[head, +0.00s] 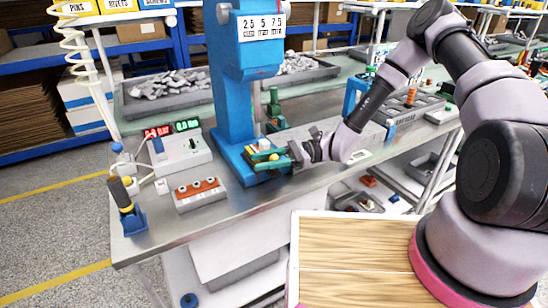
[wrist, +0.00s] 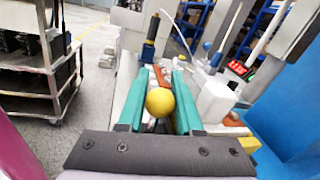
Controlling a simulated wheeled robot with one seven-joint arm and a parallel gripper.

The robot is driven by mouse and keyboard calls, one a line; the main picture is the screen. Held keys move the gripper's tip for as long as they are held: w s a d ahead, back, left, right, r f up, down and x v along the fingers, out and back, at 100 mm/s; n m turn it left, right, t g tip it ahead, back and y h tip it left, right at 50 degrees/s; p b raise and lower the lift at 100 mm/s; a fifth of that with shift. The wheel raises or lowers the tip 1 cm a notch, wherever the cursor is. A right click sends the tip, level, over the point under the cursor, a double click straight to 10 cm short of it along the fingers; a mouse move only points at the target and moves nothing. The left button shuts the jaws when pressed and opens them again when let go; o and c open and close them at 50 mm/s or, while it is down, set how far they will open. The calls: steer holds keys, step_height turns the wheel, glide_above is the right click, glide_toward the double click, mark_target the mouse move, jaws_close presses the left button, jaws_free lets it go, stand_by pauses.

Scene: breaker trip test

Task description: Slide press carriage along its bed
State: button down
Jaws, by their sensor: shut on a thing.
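The blue press (head: 235,85) stands on the steel bench, with its blue bed (head: 232,158) at its foot. The press carriage is mostly hidden by my gripper, and I cannot tell its exact outline. My gripper (head: 268,160) reaches in from the right, low over the bed. Its green fingers are shut on a yellow ball knob (head: 274,157). In the wrist view the yellow knob (wrist: 160,102) sits between the two green fingers (wrist: 160,105). A small pale block (head: 264,145) shows just behind the fingers.
A meter box with red and green displays (head: 182,148) and an orange-topped block (head: 199,194) stand left of the press. A blue-based lever with a yellow band (head: 127,207) is near the bench's left edge. Trays of grey parts (head: 168,92) lie behind.

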steer(key=shift+s+a, duration=0.2)
steer(key=c, duration=0.9)
jaws_free()
steer(key=shift+a, duration=0.15)
steer(key=shift+o, duration=0.2)
steer(key=v, duration=1.1)
